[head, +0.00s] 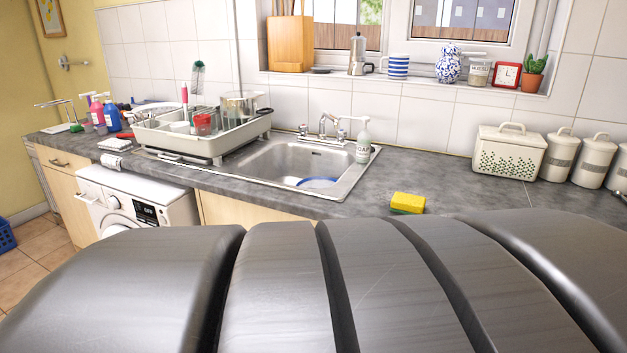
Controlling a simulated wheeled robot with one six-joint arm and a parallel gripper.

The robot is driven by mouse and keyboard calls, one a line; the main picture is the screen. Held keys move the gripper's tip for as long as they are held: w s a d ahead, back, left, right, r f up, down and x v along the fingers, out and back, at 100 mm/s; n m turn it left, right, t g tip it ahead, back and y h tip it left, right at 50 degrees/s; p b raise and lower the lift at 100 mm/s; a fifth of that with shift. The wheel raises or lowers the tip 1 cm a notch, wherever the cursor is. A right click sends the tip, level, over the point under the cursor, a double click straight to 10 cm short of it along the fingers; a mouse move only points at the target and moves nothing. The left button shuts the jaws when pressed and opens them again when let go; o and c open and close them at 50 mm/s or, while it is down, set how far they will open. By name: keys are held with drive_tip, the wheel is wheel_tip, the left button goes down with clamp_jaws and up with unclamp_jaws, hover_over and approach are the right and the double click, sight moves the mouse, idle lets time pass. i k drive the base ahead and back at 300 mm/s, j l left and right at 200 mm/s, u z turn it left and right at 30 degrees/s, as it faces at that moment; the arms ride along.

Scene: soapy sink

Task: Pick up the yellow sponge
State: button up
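The yellow sponge (408,202) lies flat on the grey countertop, to the right of the sink and near the counter's front edge. It has a darker green layer along its lower side. Nothing touches it or covers it. My gripper does not show in the head view. A large dark ribbed shape fills the bottom of the picture and hides the floor and the lower front of the counter.
The metal sink (290,165) holds a blue-rimmed plate (318,183). A soap bottle (363,142) stands at its right rim. A dish rack (190,142) is left of it. A cream bread bin (509,152) and canisters stand at right. The countertop (450,185) around the sponge is clear.

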sight(401, 202)
drive_tip(key=z, duration=0.75)
drive_tip(key=i+j, duration=0.05)
